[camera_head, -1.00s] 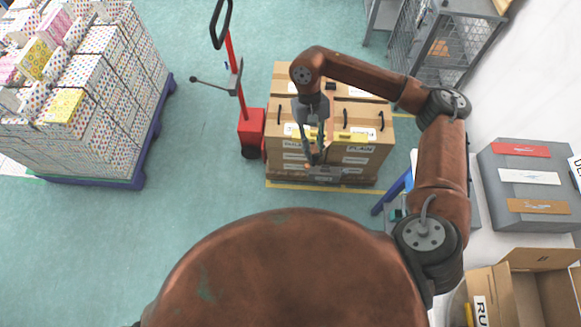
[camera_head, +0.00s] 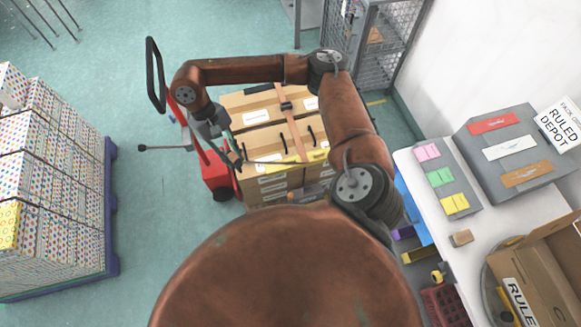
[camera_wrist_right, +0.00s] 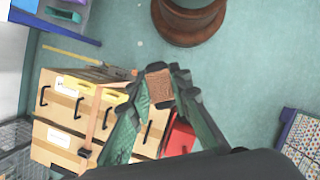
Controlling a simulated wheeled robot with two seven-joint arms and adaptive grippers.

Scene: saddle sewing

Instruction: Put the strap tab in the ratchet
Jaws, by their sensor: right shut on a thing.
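My right gripper (camera_head: 234,158) is at the left front edge of the strapped carton stack (camera_head: 262,139). In the right wrist view its fingers (camera_wrist_right: 160,88) are shut on a small brown block-like piece (camera_wrist_right: 158,84), which looks like the strap tab. An orange-brown strap (camera_head: 294,134) runs over the cartons and also shows in the wrist view (camera_wrist_right: 97,118). A dark buckle (camera_head: 286,105), possibly the ratchet, sits on the strap on top and also shows in the wrist view (camera_wrist_right: 84,153). The held piece is apart from this buckle. My left gripper is not in view.
A red pallet jack (camera_head: 214,176) with a black handle (camera_head: 155,75) stands close left of the cartons. A pallet of dotted boxes (camera_head: 50,190) is further left. A white worktable (camera_head: 490,235) is at right, a mesh cage (camera_head: 385,45) behind. Floor between pallets is clear.

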